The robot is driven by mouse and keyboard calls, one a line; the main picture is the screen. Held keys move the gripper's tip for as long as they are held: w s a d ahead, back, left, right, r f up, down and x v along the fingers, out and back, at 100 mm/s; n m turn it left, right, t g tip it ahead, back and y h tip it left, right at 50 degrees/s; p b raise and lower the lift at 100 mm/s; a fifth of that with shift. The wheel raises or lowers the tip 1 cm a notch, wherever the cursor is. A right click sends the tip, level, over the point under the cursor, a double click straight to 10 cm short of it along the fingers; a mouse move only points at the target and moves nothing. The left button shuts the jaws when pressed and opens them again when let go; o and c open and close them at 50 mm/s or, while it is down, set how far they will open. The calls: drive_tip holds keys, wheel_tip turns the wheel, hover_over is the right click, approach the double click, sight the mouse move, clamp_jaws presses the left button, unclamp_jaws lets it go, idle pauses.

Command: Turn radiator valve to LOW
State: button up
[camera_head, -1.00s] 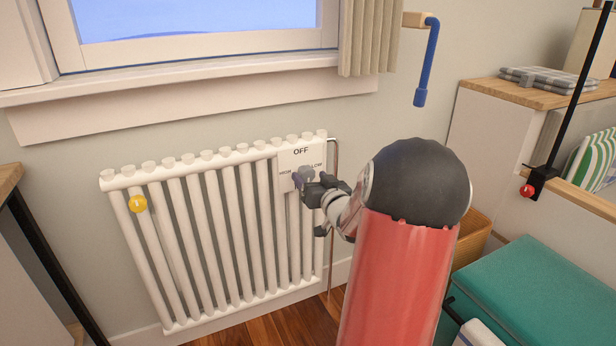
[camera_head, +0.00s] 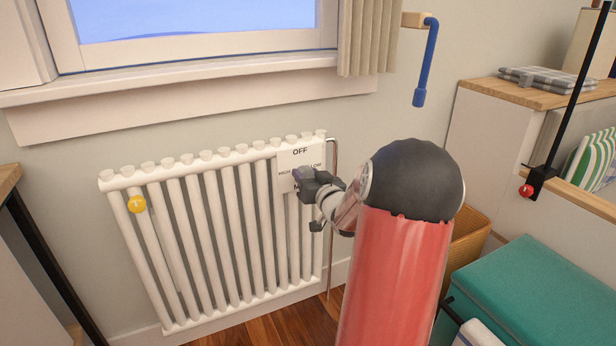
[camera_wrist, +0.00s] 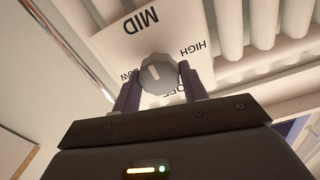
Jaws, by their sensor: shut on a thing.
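The radiator valve is a grey round knob (camera_wrist: 158,74) on a white label plate (camera_head: 300,157) at the radiator's upper right. In the head view the plate reads OFF at the top, HIGH at left and LOW at right. The wrist view shows it upside down, with MID at the top and LOW at left, partly covered. A short pale line on the knob slants toward the upper left in that view; which end is the pointer is unclear. My gripper (camera_wrist: 162,90) has one finger on each side of the knob and is shut on it. In the head view my gripper (camera_head: 303,182) hides the knob.
The white radiator (camera_head: 215,230) stands under the window sill (camera_head: 180,85). A teal-topped box (camera_head: 535,285) and a wicker basket (camera_head: 468,235) stand to the right.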

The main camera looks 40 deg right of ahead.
drive_tip(key=shift+f+b, duration=0.1)
drive_tip(key=shift+b, duration=0.3)
drive_tip(key=n+b, duration=0.4)
drive_tip(key=shift+a+f+b, duration=0.15)
drive_tip(key=shift+f+b, duration=0.05)
drive_tip(key=shift+b, duration=0.15)
drive_tip(key=n+b, duration=0.4)
drive_tip(key=shift+n+b, duration=0.3)
drive_tip(key=shift+b, duration=0.1)
drive_tip(key=n+b, duration=0.1)
drive_tip(key=n, duration=0.3)
drive_tip(key=shift+a+r+b, duration=0.1)
drive_tip(key=shift+r+b, duration=0.05)
drive_tip(key=shift+b, duration=0.25)
drive_tip(key=shift+n, duration=2.5)
drive_tip(key=o, duration=1)
